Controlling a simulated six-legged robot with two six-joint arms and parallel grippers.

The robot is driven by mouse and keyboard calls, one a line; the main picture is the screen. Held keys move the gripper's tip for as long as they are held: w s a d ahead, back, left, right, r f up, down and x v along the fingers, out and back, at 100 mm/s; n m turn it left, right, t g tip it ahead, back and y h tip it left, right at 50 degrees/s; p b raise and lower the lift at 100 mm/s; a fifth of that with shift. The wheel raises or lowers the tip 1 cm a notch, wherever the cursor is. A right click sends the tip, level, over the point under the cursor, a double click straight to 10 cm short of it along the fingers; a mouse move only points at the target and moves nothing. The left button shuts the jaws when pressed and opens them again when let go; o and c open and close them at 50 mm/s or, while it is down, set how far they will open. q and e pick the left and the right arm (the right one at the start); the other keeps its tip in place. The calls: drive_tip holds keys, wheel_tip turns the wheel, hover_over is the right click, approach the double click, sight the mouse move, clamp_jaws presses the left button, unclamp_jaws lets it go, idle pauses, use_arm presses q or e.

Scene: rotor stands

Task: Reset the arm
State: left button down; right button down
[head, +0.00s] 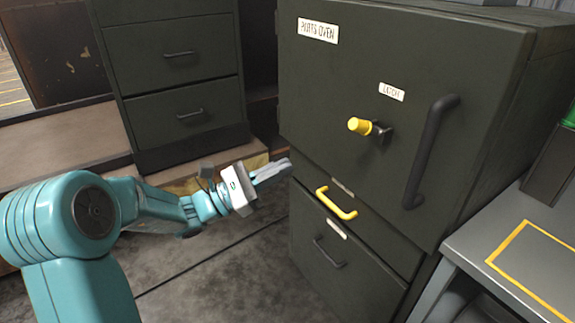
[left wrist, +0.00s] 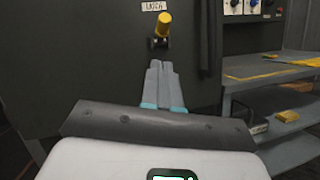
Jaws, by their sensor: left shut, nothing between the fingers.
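My left arm comes in from the left in the head view, and its gripper (head: 272,171) is shut and empty in front of the dark green parts oven (head: 330,95). In the left wrist view the shut fingers (left wrist: 161,85) point at the oven front, below the yellow-tipped latch (left wrist: 163,27). The latch also shows in the head view (head: 360,126), up and to the right of the gripper, apart from it. My right gripper is not in view.
A black vertical handle (head: 430,150) is on the oven door. Below are a drawer with a yellow handle (head: 336,203) and one with a dark handle (head: 329,254). A grey bench (head: 490,235) stands right, a drawer cabinet (head: 175,90) behind. Floor is clear at lower middle.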

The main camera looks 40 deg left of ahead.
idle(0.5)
use_arm(q)
drive_tip(key=s+d+f+m+g, duration=0.15)
drive_tip(key=d+f+g, duration=0.4)
drive_tip(key=f, duration=0.55)
drive_tip(key=s+d+f+m+g, duration=0.1)
drive_tip(key=d+f+m+g, duration=0.1)
drive_tip(key=d+f+g, duration=0.6)
drive_tip(key=s+d+f+m+g+y, duration=0.1)
drive_tip(key=s+d+f+m+y, duration=0.2)
drive_tip(key=s+f+m, duration=0.5)
drive_tip(key=s+d+f+m+g+y, duration=0.25)
drive_tip(key=f+m, duration=0.35)
drive_tip(key=f, duration=0.4)
drive_tip(key=s+d+f+m+g+y, duration=0.1)
drive_tip(key=s+d+f+m+y, duration=0.25)
drive_tip(key=s+f+m, duration=0.4)
wheel_tip(320, 180, up, 14)
drive_tip(key=w+n+p, duration=0.1)
drive_tip(key=p, duration=1.4)
drive_tip(key=shift+w+a+h, duration=0.15)
drive_tip(key=shift+w+h, duration=0.15)
